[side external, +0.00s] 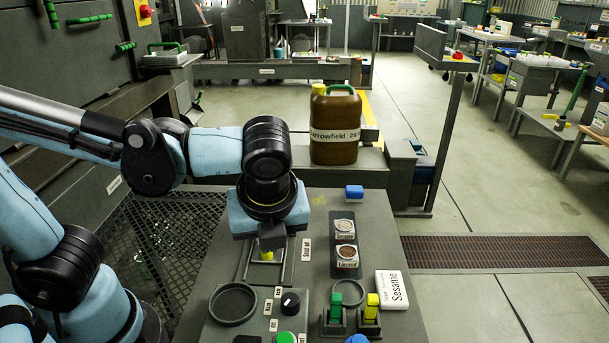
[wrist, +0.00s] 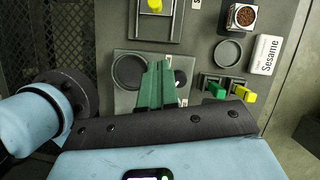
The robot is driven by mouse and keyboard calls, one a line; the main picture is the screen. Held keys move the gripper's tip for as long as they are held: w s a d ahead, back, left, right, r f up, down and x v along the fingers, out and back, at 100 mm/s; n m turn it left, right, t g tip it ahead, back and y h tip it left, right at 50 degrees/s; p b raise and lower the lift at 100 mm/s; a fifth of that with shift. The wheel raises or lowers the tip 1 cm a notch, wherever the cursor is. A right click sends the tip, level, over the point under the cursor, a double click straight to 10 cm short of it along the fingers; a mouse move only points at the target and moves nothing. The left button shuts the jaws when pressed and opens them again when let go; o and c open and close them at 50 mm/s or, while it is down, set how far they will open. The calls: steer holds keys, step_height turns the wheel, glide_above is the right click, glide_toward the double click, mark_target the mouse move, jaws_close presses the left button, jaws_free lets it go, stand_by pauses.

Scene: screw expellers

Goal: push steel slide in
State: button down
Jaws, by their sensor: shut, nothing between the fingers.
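The steel slide (side external: 260,272) is a flat metal piece with a yellow knob (side external: 267,256), set in a pair of rails on the grey bench top. In the wrist view the slide (wrist: 157,20) is at the top edge, with its yellow knob (wrist: 155,5) partly cut off. My gripper (wrist: 157,68) shows there as two green-tinted fingers pressed together, empty, over the control panel and below the slide in the picture. In the side view my wrist is above the slide and hides part of it; I cannot tell whether the fingers touch anything.
The panel has a round recess (side external: 233,305) and a black dial (side external: 290,302). Green (side external: 335,312) and yellow (side external: 371,312) switches, a Sesame box (side external: 393,290), two sample cups and a blue block (side external: 354,191) lie to the right. A brown jug (side external: 335,128) stands behind.

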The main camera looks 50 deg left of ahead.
steer(key=x, duration=1)
steer(key=shift+w+a, duration=0.25)
steer(key=shift+a, duration=0.25)
steer(key=shift+w+a, duration=0.3)
steer(key=shift+a, duration=0.2)
steer(key=shift+w+a, duration=0.45)
steer(key=shift+a, duration=0.3)
steer(key=shift+r, duration=0.1)
steer(key=shift+w+a, duration=1.7)
